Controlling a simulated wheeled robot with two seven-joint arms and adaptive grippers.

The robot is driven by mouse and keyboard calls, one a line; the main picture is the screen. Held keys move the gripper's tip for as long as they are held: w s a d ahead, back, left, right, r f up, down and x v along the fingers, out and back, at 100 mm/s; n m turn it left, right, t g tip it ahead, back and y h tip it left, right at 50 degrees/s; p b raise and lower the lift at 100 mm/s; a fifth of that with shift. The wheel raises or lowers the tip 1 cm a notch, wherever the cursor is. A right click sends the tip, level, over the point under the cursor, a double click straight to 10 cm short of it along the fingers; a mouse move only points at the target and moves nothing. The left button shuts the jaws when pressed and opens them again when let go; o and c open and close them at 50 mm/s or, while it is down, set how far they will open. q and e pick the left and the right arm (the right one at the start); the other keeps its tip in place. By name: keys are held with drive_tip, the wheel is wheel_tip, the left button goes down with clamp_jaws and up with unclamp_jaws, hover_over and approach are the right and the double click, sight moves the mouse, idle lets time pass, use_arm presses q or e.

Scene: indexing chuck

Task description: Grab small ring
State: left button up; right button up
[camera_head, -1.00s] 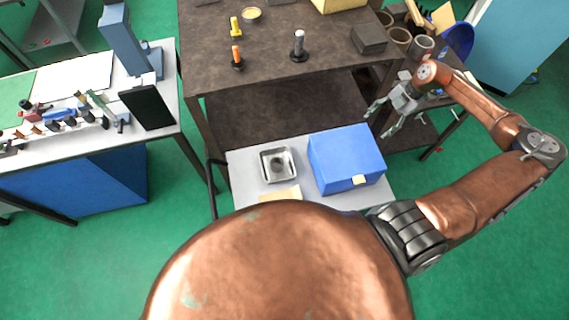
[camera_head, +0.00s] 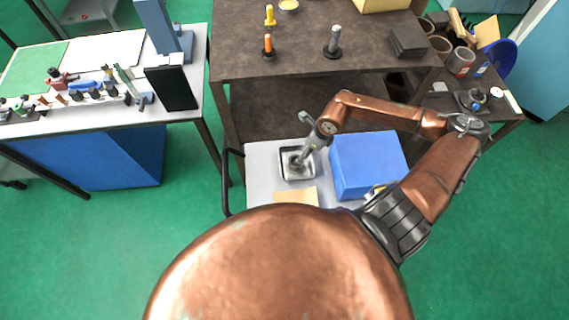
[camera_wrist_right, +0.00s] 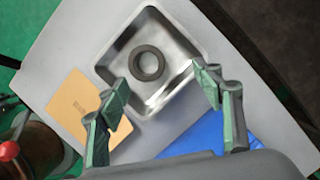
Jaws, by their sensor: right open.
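The small ring (camera_wrist_right: 147,63) is dark grey and lies flat inside a square metal tray (camera_wrist_right: 184,44) in the right wrist view. In the head view the tray (camera_head: 284,176) stands on the grey cart top, and my right arm hides most of the ring. My right gripper (camera_wrist_right: 163,98) is open and empty. Its two green-grey fingers point down over the tray, either side of the ring in the picture and apart from it. In the head view the right gripper (camera_head: 302,154) is above the tray. My left gripper is not in view.
A blue box (camera_head: 365,163) stands right of the tray. A tan card (camera_head: 297,196) lies in front of the tray. Behind is a dark workbench (camera_head: 300,62) with upright tools. A black cart handle (camera_head: 225,185) is at the left.

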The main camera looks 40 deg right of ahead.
drive_tip(key=shift+n, duration=0.4)
drive_tip(key=a+f, duration=0.2)
drive_tip(key=f, duration=0.1)
drive_tip(key=shift+w+a+f, duration=0.1)
drive_tip(key=shift+a, duration=0.1)
drive_tip(key=p+x, duration=0.1)
drive_tip(key=x, duration=0.4)
drive_tip(key=shift+f, duration=0.1)
clamp_jaws()
